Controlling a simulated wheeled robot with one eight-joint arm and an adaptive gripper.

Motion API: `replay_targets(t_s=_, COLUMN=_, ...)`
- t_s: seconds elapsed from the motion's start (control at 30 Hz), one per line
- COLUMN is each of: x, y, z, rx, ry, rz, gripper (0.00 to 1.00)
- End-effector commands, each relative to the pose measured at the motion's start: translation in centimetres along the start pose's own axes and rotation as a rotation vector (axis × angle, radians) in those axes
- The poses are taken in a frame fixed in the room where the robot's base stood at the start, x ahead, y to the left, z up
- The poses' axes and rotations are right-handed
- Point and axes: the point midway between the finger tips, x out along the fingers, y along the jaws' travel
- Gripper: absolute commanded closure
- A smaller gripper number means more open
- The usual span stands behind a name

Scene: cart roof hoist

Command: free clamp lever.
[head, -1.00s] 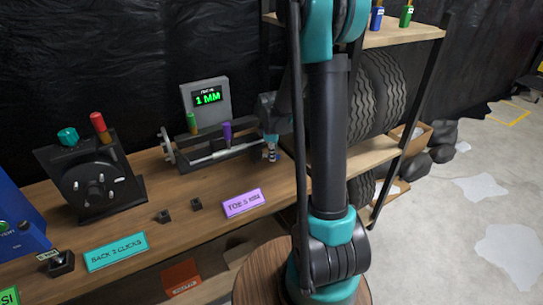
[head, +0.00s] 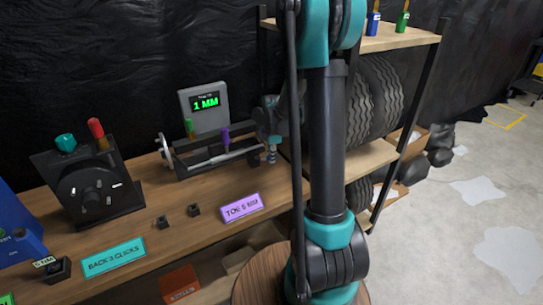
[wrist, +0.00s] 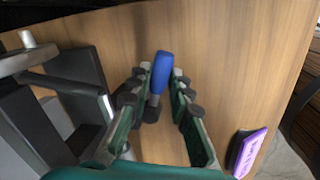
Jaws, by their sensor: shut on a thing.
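A lever with a blue handle (wrist: 161,67) on a grey stalk rises from a small dark base on the wooden bench top in the wrist view. My gripper (wrist: 163,82) has its green, dark-padded fingers on both sides of this lever and is shut on it. In the head view, my gripper (head: 270,139) is at the right end of a bench fixture (head: 214,154), mostly behind my arm. The fixture carries a rod, a green handle (head: 189,127) and a purple handle (head: 225,137).
A display (head: 205,102) reading 1 MM stands behind the fixture. A purple sign (head: 240,207) lies at the bench front; it also shows in the wrist view (wrist: 250,153). A black dial unit (head: 91,182) stands left. A tire shelf (head: 383,37) stands right.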

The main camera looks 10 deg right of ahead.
Motion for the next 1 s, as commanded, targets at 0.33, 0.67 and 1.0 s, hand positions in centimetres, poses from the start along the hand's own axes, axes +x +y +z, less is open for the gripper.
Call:
replay_targets(t_s=0.33, x=0.0, y=0.1, z=0.0, rx=0.000, ry=0.000, rz=0.002, gripper=0.59)
replay_targets(t_s=0.67, x=-0.2, y=0.1, z=0.0, rx=0.000, ry=0.000, rz=0.001, gripper=0.59)
replay_targets(t_s=1.0, x=-4.7, y=0.0, z=0.0, rx=0.000, ry=0.000, rz=0.001, gripper=0.59)
